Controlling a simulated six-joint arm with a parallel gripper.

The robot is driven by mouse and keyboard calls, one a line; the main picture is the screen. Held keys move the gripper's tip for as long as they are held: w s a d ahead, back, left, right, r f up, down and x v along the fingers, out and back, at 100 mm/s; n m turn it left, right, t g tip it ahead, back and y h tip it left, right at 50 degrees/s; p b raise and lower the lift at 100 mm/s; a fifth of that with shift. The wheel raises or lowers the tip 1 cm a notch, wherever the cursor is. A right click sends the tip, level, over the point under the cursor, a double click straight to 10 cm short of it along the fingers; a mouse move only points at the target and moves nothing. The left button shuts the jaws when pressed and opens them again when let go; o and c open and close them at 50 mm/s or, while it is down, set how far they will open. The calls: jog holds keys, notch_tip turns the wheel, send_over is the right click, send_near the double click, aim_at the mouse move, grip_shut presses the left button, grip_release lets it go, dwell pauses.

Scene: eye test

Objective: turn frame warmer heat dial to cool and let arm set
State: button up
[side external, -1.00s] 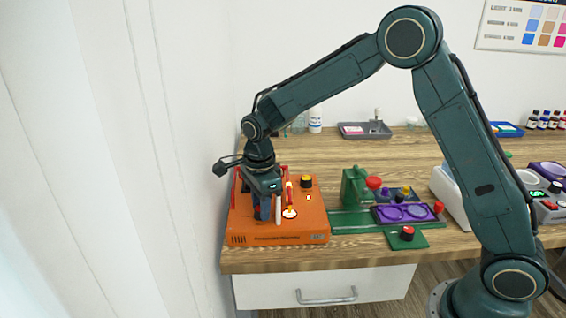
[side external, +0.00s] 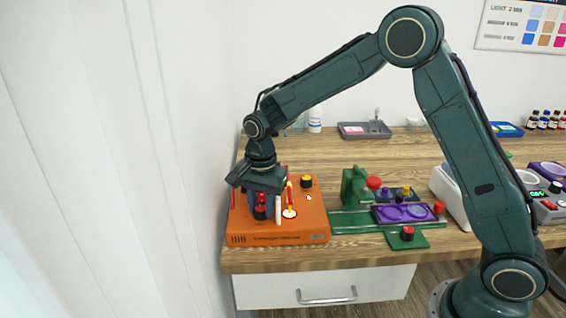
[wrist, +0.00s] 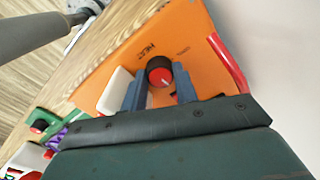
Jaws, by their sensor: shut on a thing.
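The frame warmer (side external: 290,236) is an orange box at the left end of the bench; its top also shows in the wrist view (wrist: 190,30). Its heat dial (wrist: 159,71) is a black knob with a red cap and a pale pointer line, beside printed lettering that reads like "HEAT". A second label is too small to read. My gripper (wrist: 158,92) points down at the warmer, shut on the dial with one grey-blue finger on each side. In the side view my gripper (side external: 260,206) partly hides the dial.
A black-and-yellow knob (side external: 306,181) and a white disc with a red-and-yellow stick (side external: 290,212) are close to my gripper. A red handle (wrist: 228,62) runs along the warmer's edge. A green fixture (side external: 354,187) and purple tray (side external: 378,213) stand to the right.

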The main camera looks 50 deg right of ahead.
jog(key=n, duration=0.4)
jog(key=shift+n, duration=0.3)
jog(key=n, duration=0.3)
jog(key=shift+n, duration=0.3)
jog(key=n, duration=0.3)
jog(key=shift+n, duration=0.3)
jog(key=n, duration=0.4)
jog(key=shift+g, duration=0.3)
jog(key=o, duration=1)
jog(key=shift+r, duration=0.15)
